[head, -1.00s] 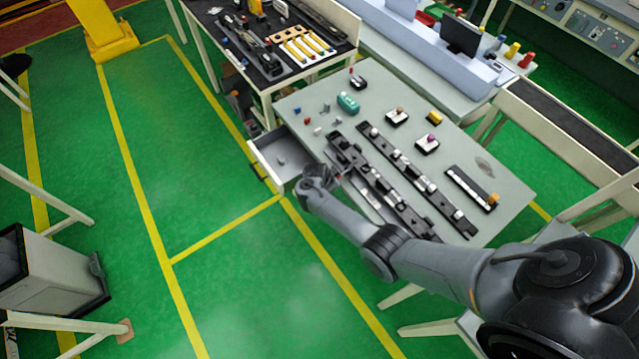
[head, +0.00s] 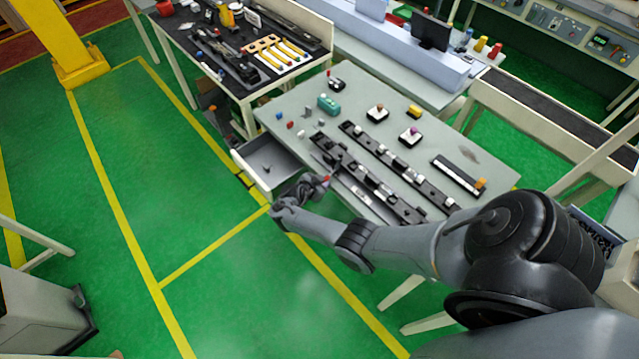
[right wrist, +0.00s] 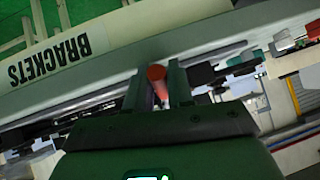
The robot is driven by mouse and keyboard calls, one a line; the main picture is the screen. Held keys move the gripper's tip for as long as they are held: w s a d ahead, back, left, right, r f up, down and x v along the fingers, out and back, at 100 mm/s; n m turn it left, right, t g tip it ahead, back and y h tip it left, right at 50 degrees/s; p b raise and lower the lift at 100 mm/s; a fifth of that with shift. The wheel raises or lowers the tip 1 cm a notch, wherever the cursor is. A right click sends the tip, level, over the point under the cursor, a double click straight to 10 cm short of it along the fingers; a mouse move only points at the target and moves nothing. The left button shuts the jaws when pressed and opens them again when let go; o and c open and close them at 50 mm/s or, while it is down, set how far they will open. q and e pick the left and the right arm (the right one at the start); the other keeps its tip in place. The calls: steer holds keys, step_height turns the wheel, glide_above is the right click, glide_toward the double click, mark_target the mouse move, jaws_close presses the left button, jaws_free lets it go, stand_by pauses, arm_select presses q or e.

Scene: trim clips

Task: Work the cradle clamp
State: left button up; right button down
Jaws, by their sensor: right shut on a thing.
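My right gripper (head: 318,184) is at the table's front left edge, just right of the open drawer. It is shut on a red-ended piece, which shows as a small red tip (head: 326,178) there. In the right wrist view the red round end (right wrist: 156,73) stands between the two fingers (right wrist: 157,92). It looks like a knob or handle, but where it joins is hidden. Black rail fixtures with metal blocks (head: 372,178) lie on the table behind the gripper; I cannot tell which part is the cradle clamp. My left gripper is not in view.
The open drawer (head: 262,168) juts out left of the gripper. A "BRACKETS" label (right wrist: 45,60) shows in the wrist view. The green floor in front is clear.

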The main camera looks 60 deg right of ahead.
steer(key=shift+s+f, duration=0.1)
steer(key=shift+f, duration=0.05)
steer(key=c, duration=1.1)
jaws_free()
steer(key=shift+d, duration=0.1)
steer(key=p+v, duration=0.1)
steer(key=v, duration=1)
steer(key=shift+p, duration=0.35)
steer(key=shift+d, duration=0.1)
